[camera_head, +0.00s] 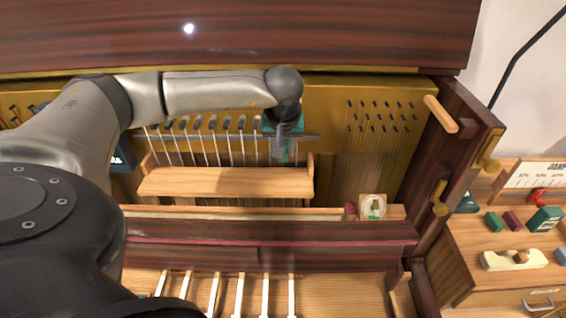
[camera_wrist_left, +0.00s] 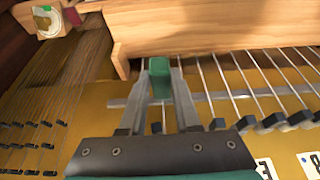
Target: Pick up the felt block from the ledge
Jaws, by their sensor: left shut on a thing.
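My left gripper (camera_head: 285,148) reaches down in front of the piano strings, just above the right end of a wooden ledge (camera_head: 225,182). In the left wrist view, its two fingers (camera_wrist_left: 160,90) are shut on a small green felt block (camera_wrist_left: 160,68), which sits between the fingertips. The ledge (camera_wrist_left: 215,28) shows just beyond the block in that view; I cannot tell whether they touch. In the head view the block is a small green patch, mostly hidden by the gripper. My right gripper is in neither view.
Strings and tuning pins (camera_head: 380,120) fill the gold plate behind. A small wooden block with a round dial (camera_head: 373,206) stands right of the ledge. The dark right side panel (camera_head: 450,150) bounds the space. A side cabinet (camera_head: 500,255) holds small blocks and a plane.

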